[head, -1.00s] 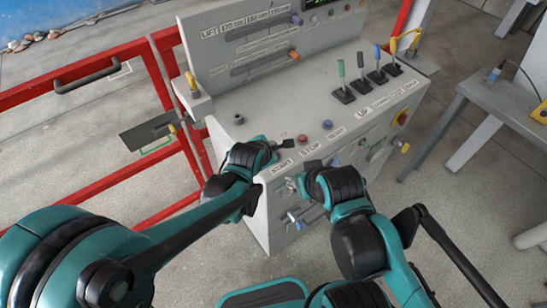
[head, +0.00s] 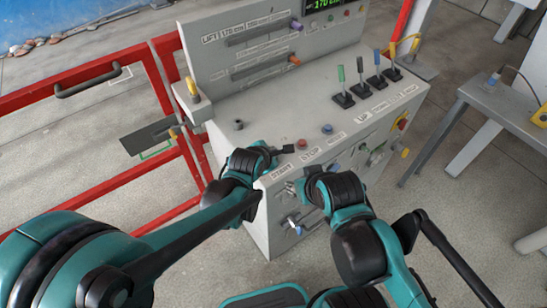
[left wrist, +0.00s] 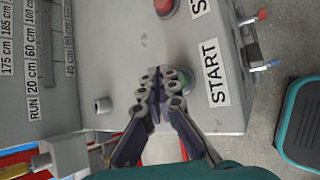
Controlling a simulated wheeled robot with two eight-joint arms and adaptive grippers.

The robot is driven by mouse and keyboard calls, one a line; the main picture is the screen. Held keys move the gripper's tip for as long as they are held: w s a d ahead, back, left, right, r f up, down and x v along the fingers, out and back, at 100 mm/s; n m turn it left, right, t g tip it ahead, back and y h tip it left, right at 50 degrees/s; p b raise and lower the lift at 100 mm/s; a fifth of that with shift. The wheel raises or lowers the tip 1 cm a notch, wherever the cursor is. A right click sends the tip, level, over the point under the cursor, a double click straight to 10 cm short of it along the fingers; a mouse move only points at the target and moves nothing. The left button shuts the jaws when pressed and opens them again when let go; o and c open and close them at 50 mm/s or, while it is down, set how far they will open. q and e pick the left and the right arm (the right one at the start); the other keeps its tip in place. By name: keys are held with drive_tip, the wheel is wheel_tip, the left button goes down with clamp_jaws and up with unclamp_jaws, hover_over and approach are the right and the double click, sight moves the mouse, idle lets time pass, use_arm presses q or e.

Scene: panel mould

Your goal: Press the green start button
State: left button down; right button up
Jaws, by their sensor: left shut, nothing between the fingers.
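The green start button (left wrist: 187,82) shows in the left wrist view beside the START label (left wrist: 213,73), partly hidden by my left fingers. In the head view the START label (head: 281,171) is on the console's front edge, and the button is hidden behind my left gripper. My left gripper (head: 286,149) is shut and empty, its tips over the console top close to the button. In the left wrist view the closed fingertips (left wrist: 160,76) lie just beside the green; I cannot tell whether they touch it. My right gripper (head: 309,170) is at the console's front edge, its fingers unclear.
The grey console (head: 262,112) has a red stop button (head: 302,144), a blue button (head: 327,129) and several levers (head: 360,75). Knobs stick out of its front face. A red railing (head: 110,60) stands at left, a grey table (head: 490,95) at right.

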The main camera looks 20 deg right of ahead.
idle(0.4)
use_arm(q)
drive_tip(key=shift+f+b, duration=0.45)
drive_tip(key=shift+f+b, duration=0.45)
idle(0.5)
idle(0.4)
drive_tip(key=shift+r+p, duration=0.75)
drive_tip(key=shift+r, duration=0.2)
wheel_tip(320, 180, up, 5)
drive_tip(key=p, duration=0.4)
idle(0.5)
